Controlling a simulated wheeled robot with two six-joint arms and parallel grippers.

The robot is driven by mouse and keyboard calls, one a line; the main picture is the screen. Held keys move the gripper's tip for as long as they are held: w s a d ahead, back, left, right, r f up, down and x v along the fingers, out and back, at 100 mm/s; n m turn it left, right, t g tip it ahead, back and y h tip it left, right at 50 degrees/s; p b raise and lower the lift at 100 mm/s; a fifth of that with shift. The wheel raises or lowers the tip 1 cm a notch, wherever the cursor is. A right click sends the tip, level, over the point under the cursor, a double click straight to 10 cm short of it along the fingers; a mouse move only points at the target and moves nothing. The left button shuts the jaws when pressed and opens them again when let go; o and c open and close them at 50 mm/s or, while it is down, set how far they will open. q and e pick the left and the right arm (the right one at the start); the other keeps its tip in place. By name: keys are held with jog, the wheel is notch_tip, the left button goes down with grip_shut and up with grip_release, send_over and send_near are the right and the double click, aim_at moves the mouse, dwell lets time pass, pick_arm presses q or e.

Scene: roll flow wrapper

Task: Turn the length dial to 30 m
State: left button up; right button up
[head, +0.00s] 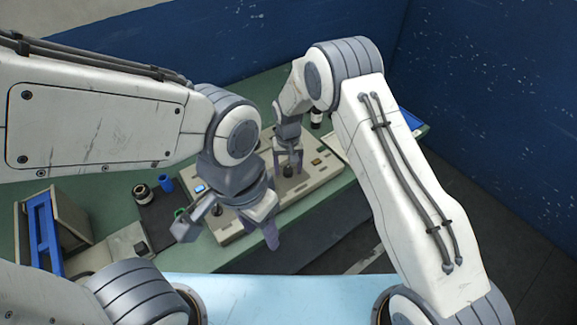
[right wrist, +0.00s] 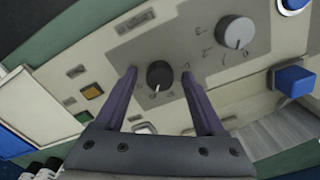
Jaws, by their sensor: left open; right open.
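A black dial (right wrist: 160,74) with a light pointer mark sits on the grey plate of the cream control panel (head: 318,187). A light grey dial (right wrist: 234,31) sits up and to its right in the right wrist view. Contact cannot be told. My left gripper (head: 229,234) is open and empty near the panel's front left part.
The panel also carries a blue block (right wrist: 294,80), a yellow button (right wrist: 91,92) and a green button (right wrist: 84,116).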

jog(key=shift+c, duration=0.3)
grip_shut()
jog(key=n+b, duration=0.1)
jog(key=n, duration=0.2)
jog(key=shift+n, duration=0.3)
jog(key=shift+w+n+b, duration=0.1)
jog(key=shift+n+b, duration=0.6)
jog(key=shift+n, duration=1.3)
jog(key=shift+r, duration=0.1)
jog(key=shift+o, duration=0.3)
grip_release()
